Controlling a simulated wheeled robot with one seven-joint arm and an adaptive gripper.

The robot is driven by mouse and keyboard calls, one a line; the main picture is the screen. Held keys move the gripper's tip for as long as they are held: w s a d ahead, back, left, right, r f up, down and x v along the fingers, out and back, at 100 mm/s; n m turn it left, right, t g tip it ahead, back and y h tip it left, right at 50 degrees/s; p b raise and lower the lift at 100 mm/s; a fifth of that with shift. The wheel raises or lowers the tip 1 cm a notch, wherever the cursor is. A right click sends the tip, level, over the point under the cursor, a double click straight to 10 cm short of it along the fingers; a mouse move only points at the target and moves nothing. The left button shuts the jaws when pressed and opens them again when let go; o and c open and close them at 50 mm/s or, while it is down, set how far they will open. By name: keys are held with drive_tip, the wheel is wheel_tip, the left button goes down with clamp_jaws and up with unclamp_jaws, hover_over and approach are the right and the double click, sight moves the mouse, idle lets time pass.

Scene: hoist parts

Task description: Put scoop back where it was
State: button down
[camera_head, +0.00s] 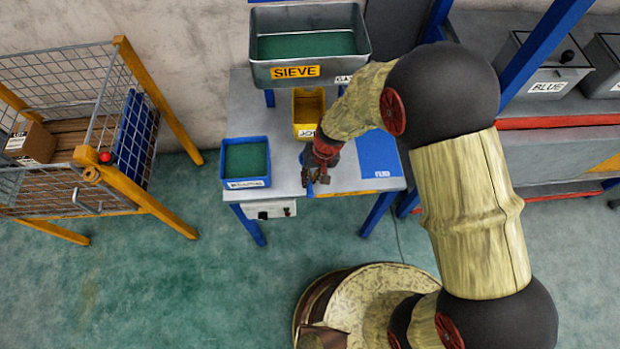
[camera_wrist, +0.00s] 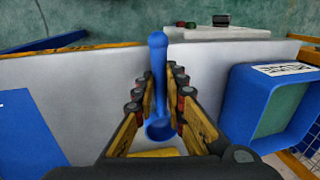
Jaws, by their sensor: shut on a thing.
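The blue scoop (camera_wrist: 158,75) is between the fingers of my gripper (camera_wrist: 158,100) in the wrist view. Its handle points toward the table's front edge and its bowl is low between the fingers. My gripper is shut on it. In the head view my gripper (camera_head: 318,178) is over the grey table, between the blue bin and the blue mat, and a bit of the blue scoop (camera_head: 310,189) shows at the fingertips. I cannot tell whether the scoop touches the tabletop.
A blue bin (camera_head: 246,184) with green contents stands left, also in the wrist view (camera_wrist: 235,110). A blue mat (camera_head: 378,158) lies right. A yellow bin (camera_head: 308,105) and a tray labelled SIEVE (camera_head: 350,72) are behind. A mesh cage (camera_head: 75,180) stands far left.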

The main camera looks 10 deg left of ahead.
drive_tip(key=shift+r, duration=0.1)
drive_tip(key=shift+f, duration=0.25)
drive_tip(key=c, duration=1.8)
unclamp_jaws()
drive_tip(key=shift+c, duration=0.2)
drive_tip(key=shift+r, duration=0.15)
